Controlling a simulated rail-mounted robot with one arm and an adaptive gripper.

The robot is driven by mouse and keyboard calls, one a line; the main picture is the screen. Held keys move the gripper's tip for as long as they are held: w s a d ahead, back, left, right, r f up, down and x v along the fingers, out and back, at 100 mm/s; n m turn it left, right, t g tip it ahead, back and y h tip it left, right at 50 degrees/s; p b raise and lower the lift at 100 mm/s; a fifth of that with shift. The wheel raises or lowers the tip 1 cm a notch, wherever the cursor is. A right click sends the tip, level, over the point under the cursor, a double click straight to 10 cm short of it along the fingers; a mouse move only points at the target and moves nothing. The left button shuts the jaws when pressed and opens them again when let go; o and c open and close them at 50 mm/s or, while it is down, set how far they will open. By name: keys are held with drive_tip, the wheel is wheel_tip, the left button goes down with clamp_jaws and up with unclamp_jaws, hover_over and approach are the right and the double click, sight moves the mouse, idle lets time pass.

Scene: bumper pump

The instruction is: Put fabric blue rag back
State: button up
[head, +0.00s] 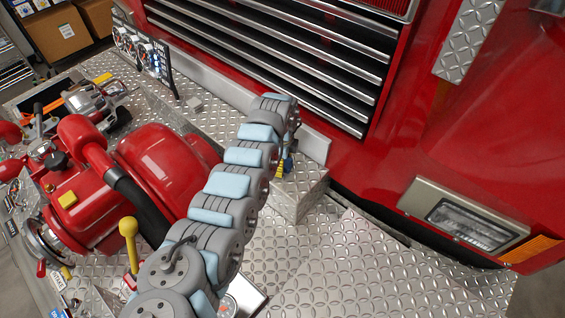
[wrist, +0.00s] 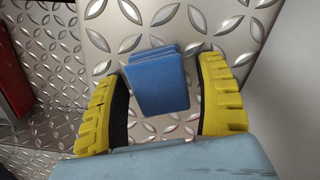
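The blue rag (wrist: 158,80) is a small folded blue stack on a bare diamond-plate surface in the wrist view. My gripper (wrist: 162,70) is open, with a yellow, dark-padded finger on each side of the rag. Gaps show between the rag and both fingers, so they do not appear to grip it. In the head view, my gripper (head: 282,167) is small and partly hidden behind my arm, just above a raised diamond-plate box. I cannot make out the rag clearly there.
The diamond-plate box (head: 299,196) stands against the red truck body (head: 430,140). A red pump (head: 165,165) is left of my arm, with a yellow-knobbed lever (head: 128,228) in front. A gauge panel (head: 140,48) stands at the back left. The diamond-plate deck (head: 370,270) at right is clear.

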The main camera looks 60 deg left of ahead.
wheel_tip(320, 180, up, 12)
drive_tip(key=shift+r, duration=0.15)
idle(0.6)
idle(0.5)
